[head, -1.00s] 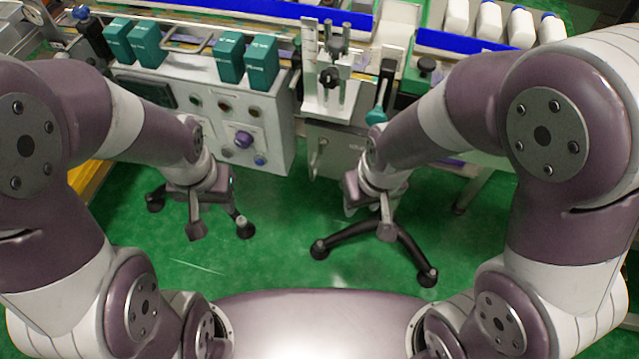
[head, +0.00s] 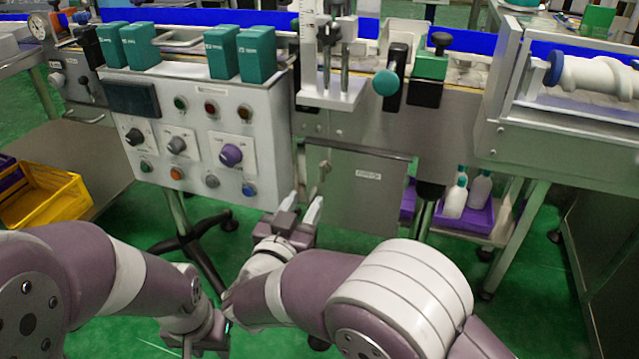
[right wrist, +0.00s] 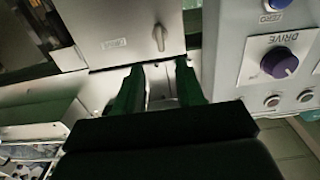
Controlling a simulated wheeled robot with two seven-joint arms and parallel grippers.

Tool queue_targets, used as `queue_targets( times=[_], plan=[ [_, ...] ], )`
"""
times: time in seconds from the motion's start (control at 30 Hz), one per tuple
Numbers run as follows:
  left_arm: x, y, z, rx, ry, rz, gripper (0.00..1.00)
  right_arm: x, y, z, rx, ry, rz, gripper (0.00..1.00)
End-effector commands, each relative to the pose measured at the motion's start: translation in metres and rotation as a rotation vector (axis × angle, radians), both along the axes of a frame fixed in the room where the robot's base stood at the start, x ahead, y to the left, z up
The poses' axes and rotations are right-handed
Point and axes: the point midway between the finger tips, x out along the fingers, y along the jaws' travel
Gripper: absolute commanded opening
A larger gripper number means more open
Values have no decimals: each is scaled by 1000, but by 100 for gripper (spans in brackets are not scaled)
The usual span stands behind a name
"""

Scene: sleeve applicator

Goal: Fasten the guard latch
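A grey panel door (head: 365,195) with a small label is set in the machine front below the conveyor. A small metal latch handle (head: 323,172) sits near its left edge. In the right wrist view the latch handle (right wrist: 160,38) stands out from the panel (right wrist: 115,25) beyond the fingers. Whether it is engaged I cannot tell. My right gripper (head: 300,210) is open and empty, below and left of the latch, apart from it. Its two fingers also show in the right wrist view (right wrist: 160,88). My left gripper (head: 200,342) is low at the bottom edge; its fingers are unclear.
A control box (head: 205,125) with knobs and buttons stands close left of the latch. A teal-knobbed lever (head: 386,82) is above the panel. A purple bin (head: 465,215) with bottles is at right, a yellow crate (head: 45,195) at left.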

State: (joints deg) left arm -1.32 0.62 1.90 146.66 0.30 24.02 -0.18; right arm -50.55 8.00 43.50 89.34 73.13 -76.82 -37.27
Motion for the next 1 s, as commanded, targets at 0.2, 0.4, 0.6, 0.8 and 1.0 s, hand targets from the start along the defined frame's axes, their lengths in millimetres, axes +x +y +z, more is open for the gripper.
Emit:
queue_targets(
  times=[0.2, 0.4, 0.6, 0.8, 1.0],
  plan=[
    [0, 0, -36, 0, 1, 0, 37, 55, -19, -9, 3, -1, -3, 38],
    [0, 0, -49, 0, 1, 0, 37, 87, -28, -5, 3, -1, 0, 38],
    [0, 0, -50, 0, 1, 0, 37, 96, -31, -1, 1, 1, 3, 38],
    [0, 0, -49, 0, 1, 0, 37, 95, -31, -1, 2, 2, 3, 25],
    [0, 0, -49, 0, 1, 0, 37, 95, -31, -1, 2, 2, 3, 0]
  ],
)
